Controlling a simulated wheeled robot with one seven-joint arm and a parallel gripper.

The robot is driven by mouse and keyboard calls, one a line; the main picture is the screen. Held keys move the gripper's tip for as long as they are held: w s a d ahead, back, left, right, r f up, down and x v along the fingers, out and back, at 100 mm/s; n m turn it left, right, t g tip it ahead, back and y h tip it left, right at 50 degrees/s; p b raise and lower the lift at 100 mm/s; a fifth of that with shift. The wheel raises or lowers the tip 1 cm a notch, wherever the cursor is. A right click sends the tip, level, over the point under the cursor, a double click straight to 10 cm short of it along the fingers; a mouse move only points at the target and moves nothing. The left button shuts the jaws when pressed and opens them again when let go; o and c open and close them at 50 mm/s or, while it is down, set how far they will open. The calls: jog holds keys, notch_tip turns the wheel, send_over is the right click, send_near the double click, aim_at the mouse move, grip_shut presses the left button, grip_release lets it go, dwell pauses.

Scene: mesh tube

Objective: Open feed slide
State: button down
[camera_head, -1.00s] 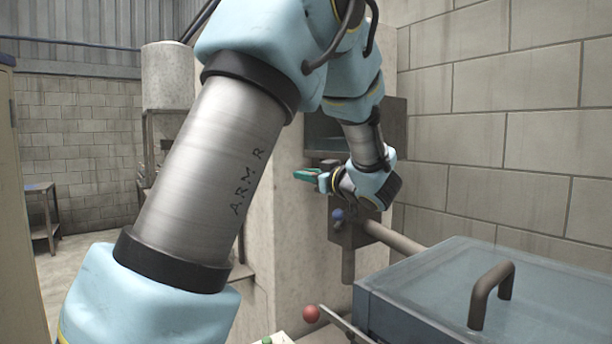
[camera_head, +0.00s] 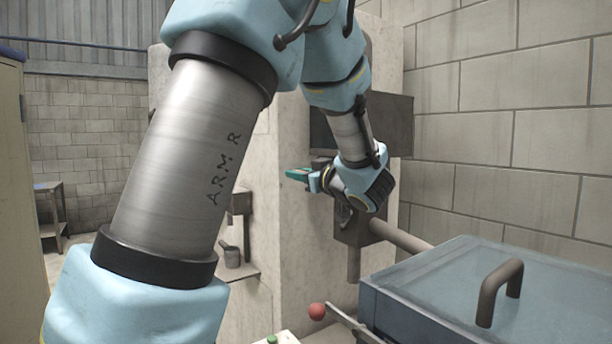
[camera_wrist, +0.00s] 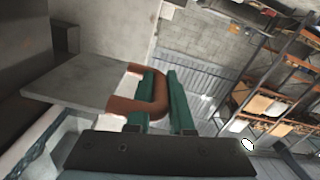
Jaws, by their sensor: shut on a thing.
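In the wrist view, a brown U-shaped handle (camera_wrist: 128,104) stands out from the edge of a flat grey plate (camera_wrist: 82,88), which appears to be the feed slide. My gripper (camera_wrist: 166,90) has its two green fingers shut on the outer bar of this handle. In the head view, my gripper (camera_head: 299,175) shows as teal fingertips beside the pale column (camera_head: 305,125), in front of the dark grey box (camera_head: 390,122). The handle and plate cannot be made out there.
A blue-grey lidded box (camera_head: 440,285) with a brown handle (camera_head: 497,292) fills the lower right. A red ball knob (camera_head: 317,312) on a rod stands beside it. A brown pipe (camera_head: 400,237) runs below my wrist. Shelving (camera_wrist: 270,95) stands far off in the wrist view.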

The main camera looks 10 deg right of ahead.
jog(key=c, duration=0.8)
grip_release()
jog(key=shift+s, duration=0.1)
jog(key=b+v, duration=0.3)
jog(key=v, duration=0.7)
jog(key=shift+s+d, duration=0.2)
jog(key=shift+s, duration=0.05)
